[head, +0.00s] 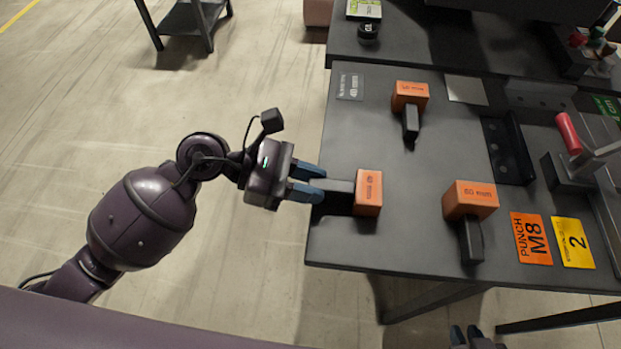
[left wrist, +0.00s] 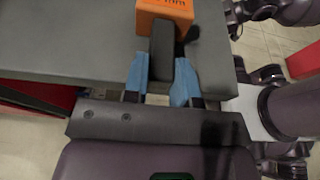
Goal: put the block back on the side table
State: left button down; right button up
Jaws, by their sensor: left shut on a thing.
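The block is orange with a dark grey handle, its label seeming to read 40 mm (head: 368,192). It is at the left edge of the dark grey table (head: 410,255), its handle pointing left. My left gripper (head: 318,188) is shut on the handle from the left. In the left wrist view the blue fingertips (left wrist: 163,85) lie on both sides of the handle, with the orange block (left wrist: 165,12) beyond. I cannot tell whether the block touches the table or hangs just above it. My right gripper (head: 472,338) barely shows at the bottom edge.
Two similar orange blocks with handles stand on the table, one farther back (head: 410,96) and one to the right (head: 470,199). An orange card (head: 531,239), a yellow card (head: 573,243), a black bracket (head: 508,150) and a red-handled tool (head: 568,132) lie right. Left is open floor.

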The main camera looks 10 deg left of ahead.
pick_arm(q)
jog(key=shift+f, duration=0.1)
jog(key=c, duration=0.9)
grip_release()
jog(key=v, duration=1.2)
jog(key=shift+p, duration=0.3)
